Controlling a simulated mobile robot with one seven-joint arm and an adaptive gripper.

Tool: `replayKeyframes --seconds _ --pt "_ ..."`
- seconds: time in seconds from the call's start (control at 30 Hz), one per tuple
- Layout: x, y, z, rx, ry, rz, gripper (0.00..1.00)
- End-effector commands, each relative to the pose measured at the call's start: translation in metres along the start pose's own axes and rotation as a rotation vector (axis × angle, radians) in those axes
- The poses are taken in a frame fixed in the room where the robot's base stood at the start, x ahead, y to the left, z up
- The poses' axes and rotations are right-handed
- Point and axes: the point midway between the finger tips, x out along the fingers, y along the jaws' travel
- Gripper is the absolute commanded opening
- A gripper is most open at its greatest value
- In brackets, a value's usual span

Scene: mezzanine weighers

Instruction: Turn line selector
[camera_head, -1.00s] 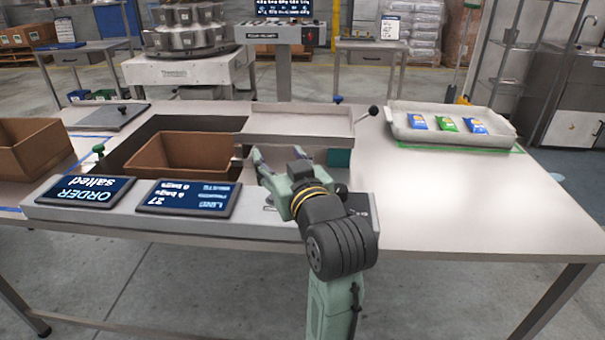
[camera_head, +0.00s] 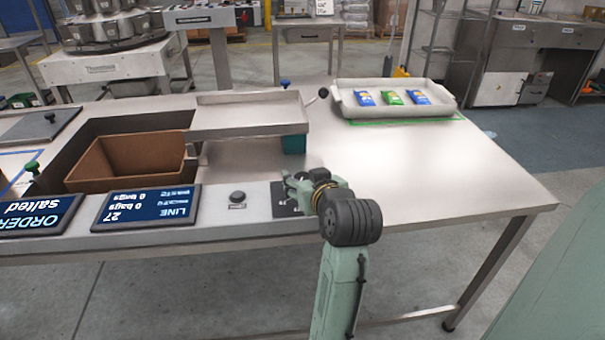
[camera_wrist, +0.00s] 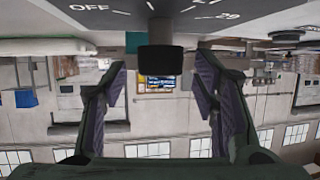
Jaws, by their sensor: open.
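The line selector's black knob (camera_wrist: 160,55) stands out from a grey panel (camera_wrist: 225,12) at the top of the wrist view. Printed marks around it include "OFF" and "29". My gripper (camera_wrist: 161,75) is open, with one dark finger on each side of the knob and a gap on both sides. In the head view my gripper (camera_head: 290,182) is over the dark selector plate (camera_head: 280,209) on the front panel. There the knob is hidden behind my gripper.
A round black button (camera_head: 237,196) and the LINE screen (camera_head: 146,208) lie left of the selector. Behind are a brown crate (camera_head: 100,186), a metal pan (camera_head: 250,126) and a white tray (camera_head: 345,108) with several bags. The table's right side is clear.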

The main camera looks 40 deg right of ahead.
Motion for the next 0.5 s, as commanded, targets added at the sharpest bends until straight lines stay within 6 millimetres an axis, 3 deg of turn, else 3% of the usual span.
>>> replayKeyframes --seconds 0.2,0.5 --pt "0.017 0.000 0.000 -0.001 -0.001 0.000 0.54" --pt "0.018 0.000 0.000 -0.001 0.000 0.000 0.52"
